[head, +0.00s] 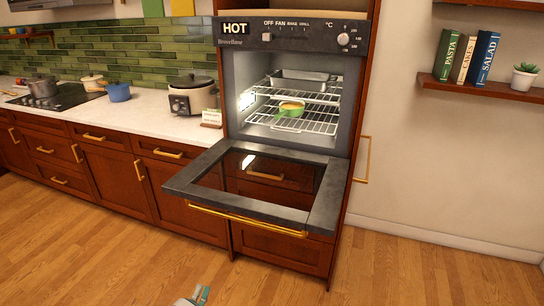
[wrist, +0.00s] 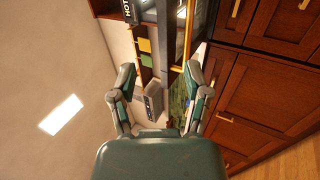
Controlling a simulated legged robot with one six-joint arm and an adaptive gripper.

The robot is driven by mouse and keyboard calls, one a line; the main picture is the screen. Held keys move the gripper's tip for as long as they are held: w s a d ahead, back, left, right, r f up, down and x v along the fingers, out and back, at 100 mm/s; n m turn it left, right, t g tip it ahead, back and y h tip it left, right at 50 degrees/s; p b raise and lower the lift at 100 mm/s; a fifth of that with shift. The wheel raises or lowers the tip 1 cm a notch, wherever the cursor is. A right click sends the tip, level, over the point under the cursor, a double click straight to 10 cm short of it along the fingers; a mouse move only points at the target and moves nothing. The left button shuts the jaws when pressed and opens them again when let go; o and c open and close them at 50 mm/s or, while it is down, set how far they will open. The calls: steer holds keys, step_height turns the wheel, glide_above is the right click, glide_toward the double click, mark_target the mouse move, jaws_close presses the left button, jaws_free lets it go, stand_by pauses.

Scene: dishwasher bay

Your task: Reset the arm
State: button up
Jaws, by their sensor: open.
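My gripper (wrist: 158,88) shows in the wrist view with its two green-and-grey fingers spread apart and nothing between them. The kitchen behind it appears turned on its side. In the head view only a small tip of my arm (head: 194,298) shows at the bottom edge, well in front of and below the oven. The oven (head: 230,95) has its door (head: 325,200) folded down open. A green dish (head: 288,113) with yellowish contents sits on a wire rack inside. A grey tray (head: 298,80) sits on the rack above.
The open oven door juts out over the floor (head: 420,275). On the left counter stand a slow cooker (head: 192,97), a blue pot (head: 118,92) and a grey pot (head: 42,87). A shelf (head: 500,90) with books and a plant hangs right. The front floor is clear.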

steer(key=w+d+r+m+g+h, duration=0.45)
steer(key=d+r+g+h, duration=0.3)
steer(key=d+r, duration=0.35)
steer(key=s+d+r+m+g, duration=0.2)
steer(key=d+r+g, duration=0.25)
steer(key=d, duration=0.35)
steer(key=s+d+r+m+g, duration=0.25)
steer(key=d+r+g, duration=0.2)
steer(key=d, duration=0.25)
steer(key=s+d+r+m+g+y, duration=0.3)
steer(key=s+d+r+g+y, duration=0.2)
steer(key=s+d+y, duration=0.4)
steer(key=s+r+m+t+y, duration=0.1)
steer(key=s+r+t+y, duration=0.1)
steer(key=s, duration=0.4)
steer(key=s+r+m+t+y, duration=0.1)
steer(key=s+r+t+y, duration=0.1)
steer(key=s, duration=0.5)
steer(key=shift+a+t+y, duration=0.15)
steer(key=shift+t+y, duration=0.3)
steer(key=shift+y, duration=0.8)
